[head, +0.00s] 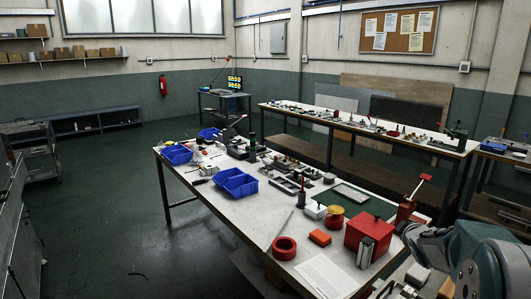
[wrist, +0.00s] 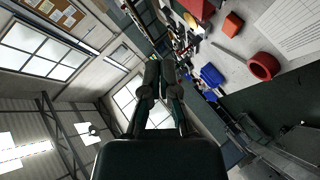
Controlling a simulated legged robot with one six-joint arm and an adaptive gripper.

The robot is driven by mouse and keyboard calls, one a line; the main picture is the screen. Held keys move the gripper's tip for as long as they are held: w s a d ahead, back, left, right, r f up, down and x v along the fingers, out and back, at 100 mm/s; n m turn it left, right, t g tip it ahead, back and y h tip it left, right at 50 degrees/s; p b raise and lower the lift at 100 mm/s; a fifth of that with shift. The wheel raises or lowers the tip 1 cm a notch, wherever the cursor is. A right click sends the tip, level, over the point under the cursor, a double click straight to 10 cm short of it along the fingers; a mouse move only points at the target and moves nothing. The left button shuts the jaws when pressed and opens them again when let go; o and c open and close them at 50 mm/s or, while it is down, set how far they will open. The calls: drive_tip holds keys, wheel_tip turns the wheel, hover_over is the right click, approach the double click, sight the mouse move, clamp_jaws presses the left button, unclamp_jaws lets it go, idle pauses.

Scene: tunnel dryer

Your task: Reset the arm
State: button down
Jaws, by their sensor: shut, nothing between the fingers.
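My gripper (wrist: 160,72) is in the middle of the wrist view. Its two dark fingers are close together with nothing held between them. The wrist camera is tilted, so the windows (wrist: 42,48) and ceiling fill the left and the work table (wrist: 232,50) is at upper right. In the head view my arm (head: 468,250) is at the lower right, beside the near right corner of the work table (head: 235,205). I cannot make out the fingertips in the head view. The gripper touches nothing that I can see.
On the table are a red box (head: 368,232), a red tape roll (head: 284,248), blue bins (head: 236,183) and a white sheet (head: 325,275). A second long table (head: 355,128) stands behind. A red extinguisher (head: 163,85) hangs on the wall. The green floor (head: 120,190) at left is mostly clear.

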drive_tip(key=s+a+r+m+g, duration=0.2)
drive_tip(key=s+a+r+m, duration=0.1)
drive_tip(key=s+a+r, duration=0.3)
drive_tip(key=s+a+f+m+g+y, duration=0.1)
drive_tip(key=s+a+m, duration=0.1)
drive_tip(key=s+a, duration=0.4)
drive_tip(key=s+a+f+m+g+y, duration=0.1)
drive_tip(key=s+a, duration=0.5)
drive_tip(key=s, duration=0.8)
drive_tip(key=s+a+f+m+g+y, duration=0.1)
drive_tip(key=s+a+m+g, duration=0.2)
drive_tip(key=s, duration=0.7)
drive_tip(key=a, duration=0.2)
drive_tip(key=shift+s+a, duration=0.3)
drive_tip(key=shift+a, duration=0.1)
